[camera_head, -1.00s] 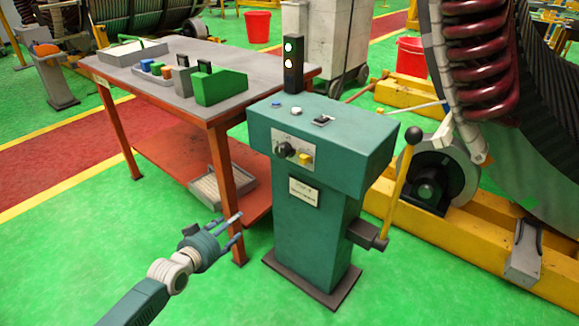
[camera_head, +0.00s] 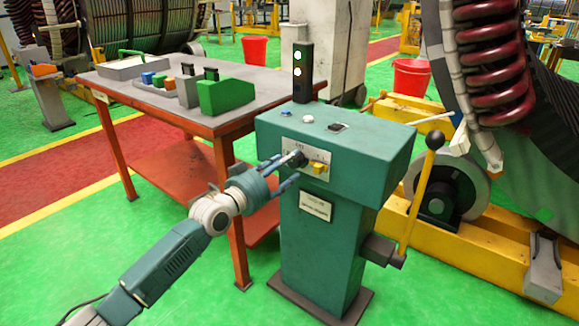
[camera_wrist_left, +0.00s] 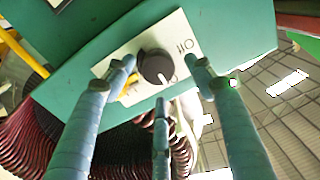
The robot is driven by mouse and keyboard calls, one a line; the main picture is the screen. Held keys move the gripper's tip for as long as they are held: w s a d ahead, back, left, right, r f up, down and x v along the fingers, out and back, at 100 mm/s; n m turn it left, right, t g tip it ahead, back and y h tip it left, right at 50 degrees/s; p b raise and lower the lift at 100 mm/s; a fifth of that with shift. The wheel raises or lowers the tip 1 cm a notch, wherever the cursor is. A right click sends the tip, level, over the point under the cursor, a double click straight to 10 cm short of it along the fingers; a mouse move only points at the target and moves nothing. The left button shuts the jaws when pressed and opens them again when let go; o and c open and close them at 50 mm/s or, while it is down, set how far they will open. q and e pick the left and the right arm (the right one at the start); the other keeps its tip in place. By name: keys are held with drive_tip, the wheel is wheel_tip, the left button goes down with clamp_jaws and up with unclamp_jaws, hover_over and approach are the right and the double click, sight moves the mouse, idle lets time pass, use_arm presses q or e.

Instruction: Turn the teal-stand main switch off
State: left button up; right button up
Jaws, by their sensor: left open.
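The teal stand (camera_head: 335,150) is upright in the middle of the head view. Its front plate bears a dark rotary switch (camera_head: 297,159) and a yellow block (camera_head: 318,168). In the left wrist view the dark knob (camera_wrist_left: 156,66) has a white pointer mark, and the plate (camera_wrist_left: 178,35) shows the label "Off". My left gripper (camera_head: 287,170) is open at the plate. In the wrist view its fingers (camera_wrist_left: 160,80) spread around the knob; I cannot tell whether any touches it. My right gripper is not in view.
An orange-framed table (camera_head: 150,100) with a green block (camera_head: 222,95) stands behind and left. A lever with a black ball (camera_head: 435,137) rises at the stand's right. A signal light (camera_head: 303,70) stands on top. Green floor is clear in front.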

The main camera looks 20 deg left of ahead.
use_arm(q)
drive_tip(key=shift+x, duration=0.85)
drive_tip(key=c, duration=1.1)
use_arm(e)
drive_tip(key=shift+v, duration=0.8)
